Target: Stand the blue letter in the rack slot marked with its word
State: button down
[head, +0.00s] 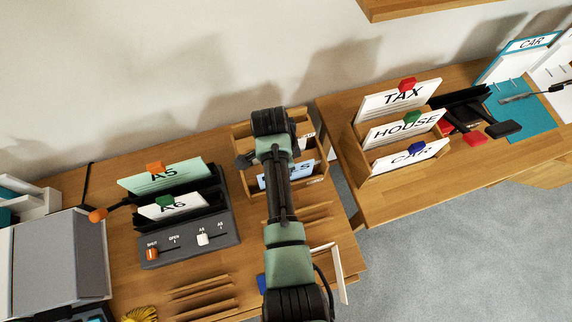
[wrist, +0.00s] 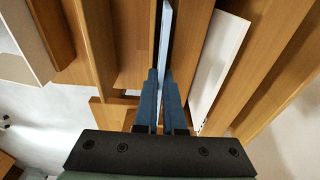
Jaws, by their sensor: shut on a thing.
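My gripper (wrist: 164,78) is shut on the blue letter (wrist: 166,30), a thin pale-blue sheet seen edge-on in the wrist view. The letter is between wooden dividers of the small rack (wrist: 133,40). In the head view the blue letter (head: 302,173) shows partly behind my arm, with only the end of its dark word visible, in the middle rack (head: 316,188). My fingertips are hidden there by my arm. A white letter (wrist: 216,70) leans in the space to the right in the wrist view. I cannot tell whether the blue letter touches the slot floor.
A wooden rack with TAX, HOUSE and CAR cards (head: 400,130) stands on the right table. A dark device (head: 190,235) with A5 and A6 cards stands left of my arm. Low wooden slats (head: 200,297) lie near the front. A gap separates the two tables.

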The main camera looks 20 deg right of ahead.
jog(key=shift+f+b, duration=0.4)
jog(key=shift+f, duration=0.2)
jog(key=shift+c, duration=2.3)
grip_release()
jog(key=shift+r, duration=0.15)
notch_tip(320, 180, up, 8)
jog(key=p, duration=0.8)
